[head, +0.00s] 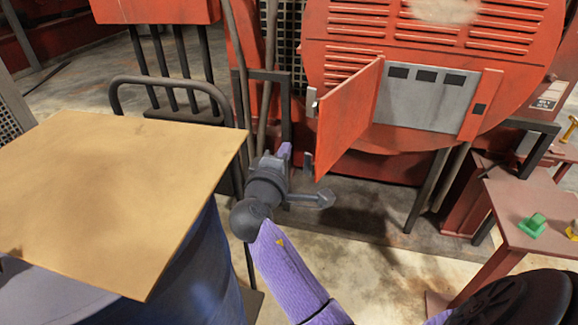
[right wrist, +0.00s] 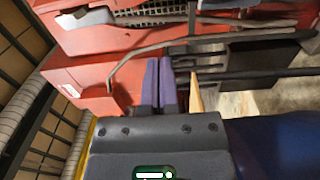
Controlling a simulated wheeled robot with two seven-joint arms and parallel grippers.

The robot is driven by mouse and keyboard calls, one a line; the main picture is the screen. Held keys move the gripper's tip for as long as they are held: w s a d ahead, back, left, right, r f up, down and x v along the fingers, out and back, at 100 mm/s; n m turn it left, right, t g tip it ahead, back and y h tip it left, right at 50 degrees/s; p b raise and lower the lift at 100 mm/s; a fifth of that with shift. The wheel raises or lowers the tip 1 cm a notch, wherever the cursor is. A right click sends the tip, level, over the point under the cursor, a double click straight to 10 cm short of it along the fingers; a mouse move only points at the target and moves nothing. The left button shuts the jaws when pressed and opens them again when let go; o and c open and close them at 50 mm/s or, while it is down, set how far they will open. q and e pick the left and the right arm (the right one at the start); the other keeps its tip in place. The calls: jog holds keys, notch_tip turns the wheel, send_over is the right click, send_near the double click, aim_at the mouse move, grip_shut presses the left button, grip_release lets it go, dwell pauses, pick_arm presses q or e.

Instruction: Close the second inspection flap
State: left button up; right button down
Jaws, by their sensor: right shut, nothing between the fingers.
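A red inspection flap (head: 350,115) stands open on the round red engine housing in the head view. It juts out toward me and to the left of a grey panel (head: 425,97) with dark square openings. A small latch (head: 312,102) sits on its free left edge. My right gripper (head: 285,150) is just left of the flap's lower free edge and looks apart from it; the depth between them is unclear. Its purple fingers (right wrist: 159,80) are together and empty in the right wrist view. I cannot make out the flap in that view. My left gripper is not in view.
A tan board (head: 120,190) lies on a blue drum (head: 205,270) at the left. A black rail (head: 165,82) and pipes stand behind my gripper. A reddish table (head: 525,205) with a green block (head: 533,226) stands at the right. The floor below the flap is partly clear.

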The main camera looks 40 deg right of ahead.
jog(key=d, duration=0.2)
jog(key=s+d+p, duration=0.1)
jog(key=d, duration=0.2)
jog(key=shift+s, duration=0.15)
